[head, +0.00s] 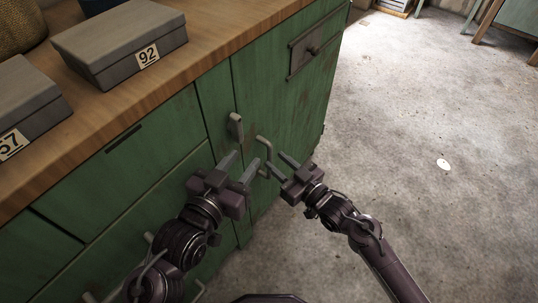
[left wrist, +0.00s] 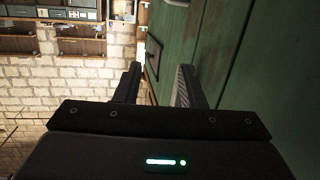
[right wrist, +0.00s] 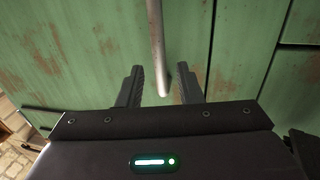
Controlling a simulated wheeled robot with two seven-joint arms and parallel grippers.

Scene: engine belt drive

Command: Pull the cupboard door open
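The green cupboard door (head: 285,105) is closed in the cabinet front, right of centre in the head view. Its pale bar handle (head: 265,152) stands out near the door's left edge. My right gripper (head: 281,166) is open just right of the handle. In the right wrist view the handle (right wrist: 158,45) runs down toward the gap between the open fingers (right wrist: 160,85), touching neither; its depth between them is unclear. My left gripper (head: 239,165) is open and empty, left of the handle and close to the cabinet front. Its spread fingers (left wrist: 158,75) show in the left wrist view.
Drawers fill the cabinet front at left. Grey boxes, one marked 92 (head: 120,42), stand on the wooden top (head: 205,48). The concrete floor (head: 430,110) at right is largely clear.

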